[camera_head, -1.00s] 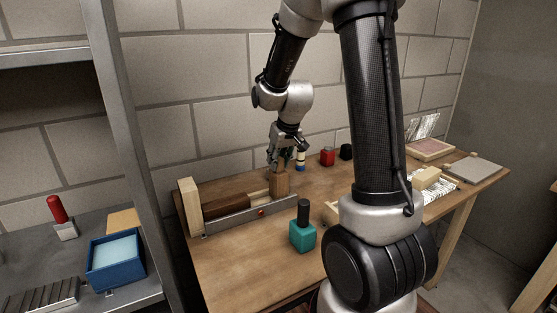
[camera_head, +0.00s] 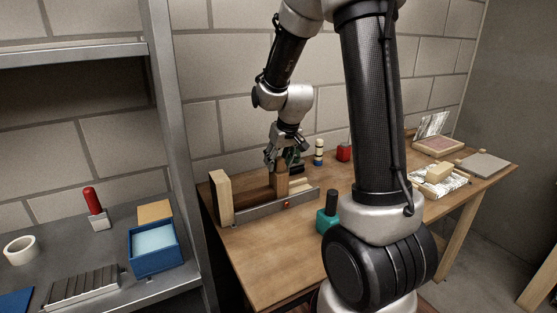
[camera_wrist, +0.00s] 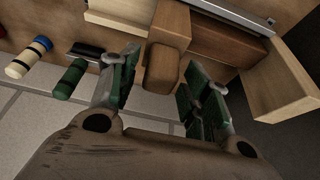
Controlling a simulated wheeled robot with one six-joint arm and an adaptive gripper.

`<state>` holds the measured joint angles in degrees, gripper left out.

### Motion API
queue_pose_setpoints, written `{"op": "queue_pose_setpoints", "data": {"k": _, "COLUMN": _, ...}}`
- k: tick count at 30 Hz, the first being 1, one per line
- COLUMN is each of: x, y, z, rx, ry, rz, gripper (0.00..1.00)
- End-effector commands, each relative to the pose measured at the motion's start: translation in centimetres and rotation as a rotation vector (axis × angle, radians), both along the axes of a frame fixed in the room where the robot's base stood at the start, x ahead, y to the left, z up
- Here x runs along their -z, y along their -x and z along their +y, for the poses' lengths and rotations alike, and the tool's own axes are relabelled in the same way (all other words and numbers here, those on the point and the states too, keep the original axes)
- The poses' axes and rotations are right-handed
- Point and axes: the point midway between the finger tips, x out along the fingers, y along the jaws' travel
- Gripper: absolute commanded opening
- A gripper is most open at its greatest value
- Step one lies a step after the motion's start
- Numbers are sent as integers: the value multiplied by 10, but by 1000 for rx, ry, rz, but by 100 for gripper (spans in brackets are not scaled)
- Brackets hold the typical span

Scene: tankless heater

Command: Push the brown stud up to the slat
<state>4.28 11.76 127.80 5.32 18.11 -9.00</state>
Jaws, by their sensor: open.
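The brown stud (camera_head: 281,182) stands upright behind the metal rail on the bench. In the wrist view its top (camera_wrist: 162,68) shows between my fingers. A dark brown bar lies to its left in the head view (camera_head: 250,198), probably the slat; in the wrist view it (camera_wrist: 222,40) is right beside the stud. They look very close; I cannot tell if they touch. My gripper (camera_head: 281,160) is open, pointing down over the stud. In the wrist view its fingers (camera_wrist: 160,90) are on either side of the stud, with a visible gap at the right finger.
A pale upright block (camera_head: 221,198) closes the left end of the rail (camera_head: 265,208), which bears a red knob. A teal bottle (camera_head: 328,214) stands in front. A banded cylinder (camera_head: 319,152) and a red jar (camera_head: 344,152) stand behind. A pale strip (camera_head: 300,185) lies right of the stud.

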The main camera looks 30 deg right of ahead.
Motion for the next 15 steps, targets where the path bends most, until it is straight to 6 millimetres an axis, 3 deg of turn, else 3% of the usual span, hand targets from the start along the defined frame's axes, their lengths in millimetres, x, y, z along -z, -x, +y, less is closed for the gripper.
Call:
{"op": "queue_pose_setpoints", "data": {"k": 10, "x": -4, "y": 1, "z": 0, "rx": 0, "ry": 0, "rz": -2, "gripper": 50}}
{"op": "queue_pose_setpoints", "data": {"k": 15, "x": -29, "y": 10, "z": 0, "rx": 0, "ry": 0, "rz": -6, "gripper": 50}}
